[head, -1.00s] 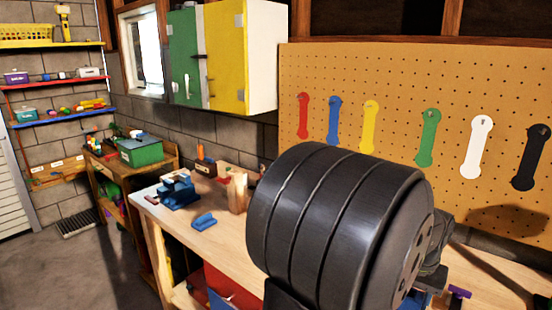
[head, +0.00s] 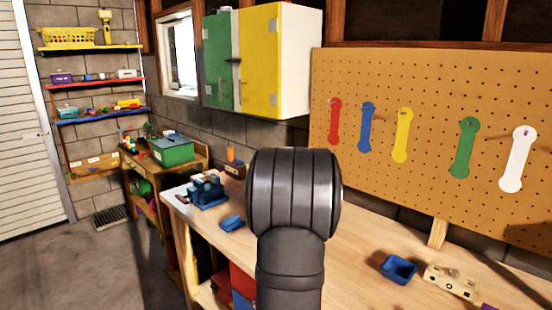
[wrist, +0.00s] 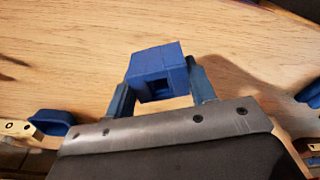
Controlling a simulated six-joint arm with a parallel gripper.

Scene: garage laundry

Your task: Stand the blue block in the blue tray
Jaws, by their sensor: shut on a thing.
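In the wrist view, my gripper (wrist: 161,84) is shut on a blue block (wrist: 152,68) with a square opening in its near face. The block sits between the two fingers, over the wooden bench top; its height above the wood is hard to tell. The open blue tray (head: 398,268) stands on the bench at lower right in the head view, apart from my arm. What appears to be the same tray (wrist: 57,122) shows at the left of the wrist view, left of the gripper. My arm hides the gripper and held block in the head view.
A pale wooden piece with holes (head: 452,280) stands right beside the tray. A small blue item (head: 232,222) and a blue vise-like object (head: 208,192) are on the left of the bench (head: 345,245). A pegboard (head: 430,110) rises behind. Bench between arm and tray is bare.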

